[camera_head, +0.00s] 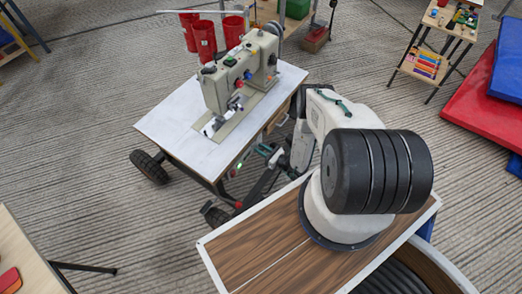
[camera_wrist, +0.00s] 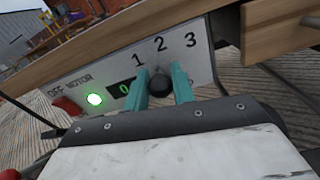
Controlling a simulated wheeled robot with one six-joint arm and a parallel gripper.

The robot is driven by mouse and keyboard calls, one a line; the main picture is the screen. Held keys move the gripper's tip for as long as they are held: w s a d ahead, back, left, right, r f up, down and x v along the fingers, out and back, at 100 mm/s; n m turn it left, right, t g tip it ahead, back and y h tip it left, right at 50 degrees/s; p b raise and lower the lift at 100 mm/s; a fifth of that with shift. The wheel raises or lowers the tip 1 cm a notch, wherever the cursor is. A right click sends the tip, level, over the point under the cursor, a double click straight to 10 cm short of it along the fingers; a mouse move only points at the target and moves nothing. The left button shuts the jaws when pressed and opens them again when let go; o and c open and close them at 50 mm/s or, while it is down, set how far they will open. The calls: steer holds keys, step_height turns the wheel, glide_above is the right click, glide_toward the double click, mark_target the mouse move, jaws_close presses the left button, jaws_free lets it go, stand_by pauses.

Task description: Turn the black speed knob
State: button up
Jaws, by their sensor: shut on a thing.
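The black speed knob (camera_wrist: 160,86) is on a light grey control panel (camera_wrist: 203,69) in the wrist view, below the printed numbers 1, 2 and 3. My gripper (camera_wrist: 163,84) has its two teal fingers on either side of the knob, shut on it. The knob's pointer mark cannot be made out. In the head view, my gripper (camera_head: 268,152) is low beside the sewing machine table (camera_head: 170,118), and the knob is hidden there. The sewing machine (camera_head: 238,76) stands on that table.
The panel also has a lit green light (camera_wrist: 95,99), a red switch (camera_wrist: 66,106) and a small display (camera_wrist: 124,88) partly covered by a finger. A wooden edge (camera_wrist: 278,25) is close to the panel's right.

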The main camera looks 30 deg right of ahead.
steer(key=shift+w+d+r+m, duration=0.1)
steer(key=shift+d+m, duration=0.2)
steer(key=shift+m, duration=0.75)
steer(key=shift+w+d+m, duration=0.1)
steer(key=shift+d+m, duration=0.2)
steer(key=shift+m, duration=0.75)
steer(key=o, duration=0.9)
steer(key=shift+v, duration=3.95)
